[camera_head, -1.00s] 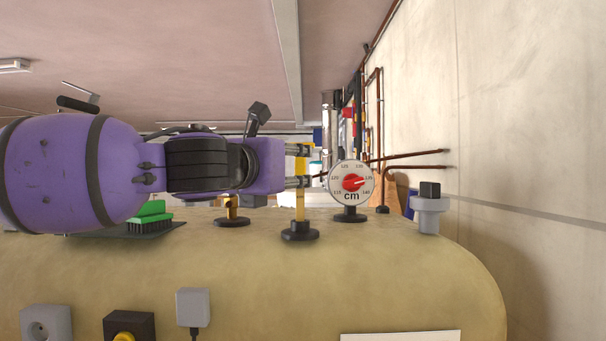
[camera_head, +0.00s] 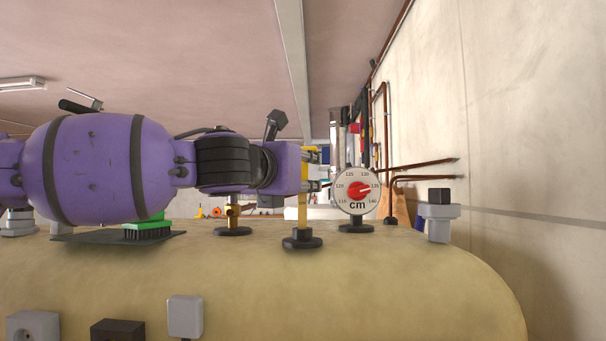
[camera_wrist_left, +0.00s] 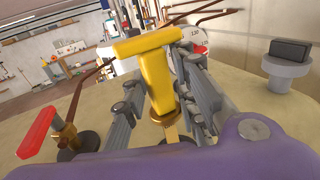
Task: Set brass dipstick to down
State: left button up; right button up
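The brass dipstick shows as a yellow upright (camera_head: 302,209) on a round black foot on top of the tan boiler (camera_head: 260,280). In the left wrist view its yellow T-shaped handle (camera_wrist_left: 160,78) fills the middle, above a brass collar. My left gripper (camera_head: 314,170) is at the upper part of the dipstick, and its grey fingers (camera_wrist_left: 165,98) lie on both sides of the handle. Whether they press on it is not clear, and the handle hides part of them. My right gripper is not in view.
A round dial gauge (camera_head: 356,192) marked cm stands just right of the dipstick. A brass valve (camera_head: 232,219) stands left, with a red lever (camera_wrist_left: 37,131). A grey fitting (camera_head: 437,217) is at the right end. A green brush (camera_head: 148,229) lies under my arm.

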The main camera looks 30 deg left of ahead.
aim_at(302, 197)
pick_arm(q)
jog(key=shift+f, duration=0.1)
grip_shut()
jog(key=shift+f, duration=2.5)
jog(key=o, duration=0.9)
grip_release()
jog(key=shift+a, duration=0.2)
jog(key=shift+s+r, duration=0.1)
jog(key=shift+r, duration=0.1)
jog(key=shift+s+d+r, duration=0.1)
jog(key=shift+s+d, duration=0.1)
jog(key=shift+s, duration=0.4)
jog(key=s, duration=0.3)
jog(key=s+d, duration=0.1)
jog(key=s, duration=0.6)
jog(key=shift+s+d+f, duration=0.25)
jog(key=shift+d, duration=0.05)
jog(key=shift+f, duration=0.1)
